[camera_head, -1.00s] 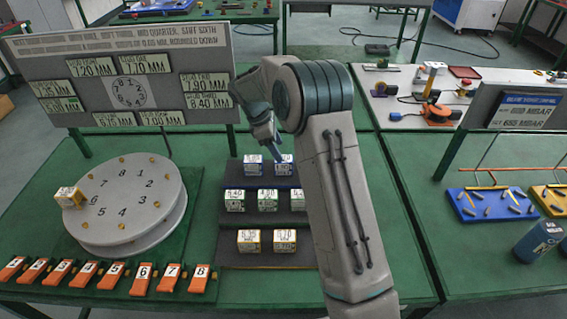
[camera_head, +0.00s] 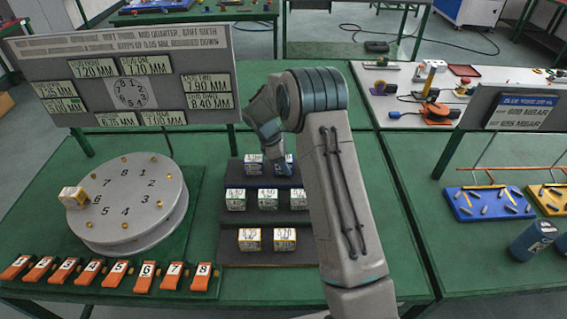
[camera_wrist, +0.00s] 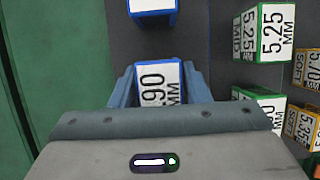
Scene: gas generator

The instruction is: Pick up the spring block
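The spring blocks stand on a dark stepped rack (camera_head: 232,255) in the middle of the bench. In the wrist view a blue-edged block (camera_wrist: 158,82) marked ".90 MM" sits between the two fingers of my gripper (camera_wrist: 160,80). The fingers lie close along both its sides; I cannot tell whether they press on it. In the head view my gripper (camera_head: 281,163) is at the right block of the top row, partly covering it. Another blue-edged block (camera_wrist: 152,6) is beside it, also at the rack's top left in the head view (camera_head: 253,164).
Green-edged 5.25 MM blocks (camera_wrist: 264,32) and yellow-edged SOFT blocks (camera_wrist: 309,68) stand on lower steps. A round numbered platform (camera_head: 128,200) carries one block (camera_head: 72,197) at left. Orange numbered tags (camera_head: 144,277) line the front. A sign board (camera_head: 120,75) stands behind.

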